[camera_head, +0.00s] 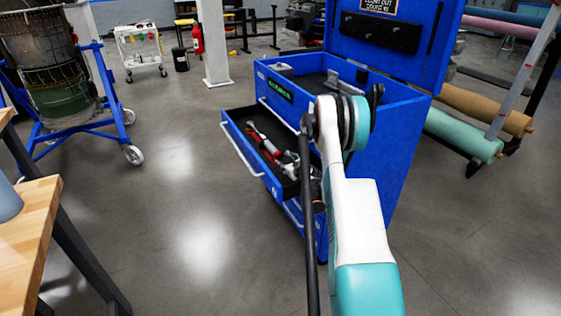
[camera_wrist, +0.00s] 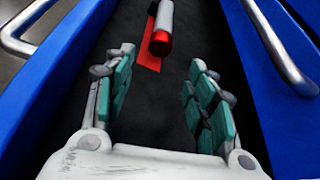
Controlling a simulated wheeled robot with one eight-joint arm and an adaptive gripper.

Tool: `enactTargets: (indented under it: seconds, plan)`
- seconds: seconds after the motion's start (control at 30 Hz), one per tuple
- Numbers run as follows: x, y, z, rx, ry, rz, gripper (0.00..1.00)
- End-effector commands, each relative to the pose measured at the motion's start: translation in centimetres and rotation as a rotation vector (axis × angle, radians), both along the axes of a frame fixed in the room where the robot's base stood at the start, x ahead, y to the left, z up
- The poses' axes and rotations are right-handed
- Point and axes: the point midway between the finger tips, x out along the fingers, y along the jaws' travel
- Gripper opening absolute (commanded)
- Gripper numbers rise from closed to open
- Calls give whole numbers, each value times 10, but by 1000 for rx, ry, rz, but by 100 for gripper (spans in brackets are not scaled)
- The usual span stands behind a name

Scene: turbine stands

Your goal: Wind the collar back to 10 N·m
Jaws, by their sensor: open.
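A tool with a pale grey shaft and a red end (camera_wrist: 161,40) lies in the open drawer, straight ahead of my fingers in the wrist view. A flat red piece (camera_wrist: 147,56) lies beside and under it. I cannot make out a collar or any scale marks. My gripper (camera_wrist: 160,66) is open and empty over the dark drawer floor, its teal-padded fingers spread to either side, short of the red end. In the head view, red and silver tools (camera_head: 264,143) show in the drawer (camera_head: 243,155); my arm hides the drawer's near right part and most of my gripper.
The drawer belongs to a blue tool chest (camera_head: 375,180) with its lid raised. Blue drawer walls and metal handles (camera_wrist: 277,45) flank my gripper. A wooden bench (camera_head: 30,225) stands at left, and a blue wheeled turbine stand (camera_head: 105,85) behind it. Floor between is clear.

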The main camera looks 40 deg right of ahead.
Motion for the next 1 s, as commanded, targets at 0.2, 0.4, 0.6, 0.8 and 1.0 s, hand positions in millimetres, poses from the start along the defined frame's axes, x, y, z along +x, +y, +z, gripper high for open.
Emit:
enactTargets:
  seconds: [0.2, 0.4, 0.6, 0.8, 1.0]
  plan:
    - [39, -13, -19, 0, -1, 0, 51]
    - [64, -22, -28, 1, -1, 0, 51]
    - [75, -26, -32, 1, -1, 0, 51]
    - [77, -26, -31, 1, -1, 0, 51]
    - [76, -26, -31, 0, -1, -1, 26]
